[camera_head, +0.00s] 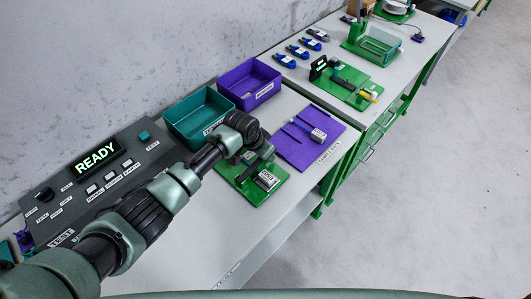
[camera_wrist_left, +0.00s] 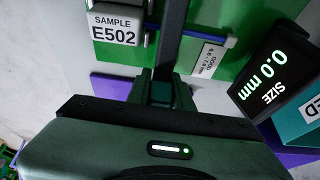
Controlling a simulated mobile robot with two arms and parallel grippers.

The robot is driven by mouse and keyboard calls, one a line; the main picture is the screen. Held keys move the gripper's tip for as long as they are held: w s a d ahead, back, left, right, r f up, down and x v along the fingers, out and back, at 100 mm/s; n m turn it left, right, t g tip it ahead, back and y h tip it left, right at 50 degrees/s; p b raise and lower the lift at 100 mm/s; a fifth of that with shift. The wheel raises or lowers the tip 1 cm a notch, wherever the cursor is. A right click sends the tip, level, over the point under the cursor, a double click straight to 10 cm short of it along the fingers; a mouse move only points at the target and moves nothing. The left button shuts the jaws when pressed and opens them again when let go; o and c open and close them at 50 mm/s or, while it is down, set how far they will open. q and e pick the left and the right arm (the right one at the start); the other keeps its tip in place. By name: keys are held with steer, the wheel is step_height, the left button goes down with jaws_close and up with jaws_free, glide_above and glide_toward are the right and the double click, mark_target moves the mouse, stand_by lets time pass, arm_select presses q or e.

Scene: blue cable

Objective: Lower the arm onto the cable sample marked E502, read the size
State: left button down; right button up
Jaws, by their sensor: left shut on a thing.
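My left gripper (camera_wrist_left: 160,82) is shut on the dark arm (camera_wrist_left: 173,40) of the gauge, which runs up the wrist view between the fingers. The gauge's green plate (camera_wrist_left: 225,30) also shows in the head view (camera_head: 262,193), partly behind my left arm. The cable sample, a block marked E502 (camera_wrist_left: 115,29), sits left of the arm. A short blue cable (camera_wrist_left: 200,34) runs across beside the arm; its crossing is hidden. The size display (camera_wrist_left: 271,77) reads 0.0 mm. My right gripper is not in view.
A label beside the arm (camera_wrist_left: 208,60) reads GOOD with a millimetre range. A teal bin (camera_head: 181,106) and purple bin (camera_head: 240,76) stand behind the gauge. A purple board (camera_head: 300,150) lies to its right. The tester (camera_head: 75,205) at left shows READY.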

mark_target(259, 159)
arm_select(q)
steer(key=shift+s+a+f, duration=0.35)
steer(key=shift+s+f, duration=0.05)
steer(key=shift+f, duration=0.3)
steer(key=c, duration=1.2)
jaws_free()
steer(key=shift+r, duration=0.1)
steer(key=shift+c, duration=0.2)
steer(key=shift+a+r, duration=0.1)
steer(key=shift+r, duration=0.1)
steer(key=shift+w+r, duration=0.1)
steer(key=shift+r, duration=0.55)
steer(key=v, duration=0.5)
steer(key=shift+a+f, duration=0.1)
steer(key=shift+s+a+r, duration=0.2)
steer(key=shift+s+r, duration=0.25)
steer(key=shift+r, duration=0.3)
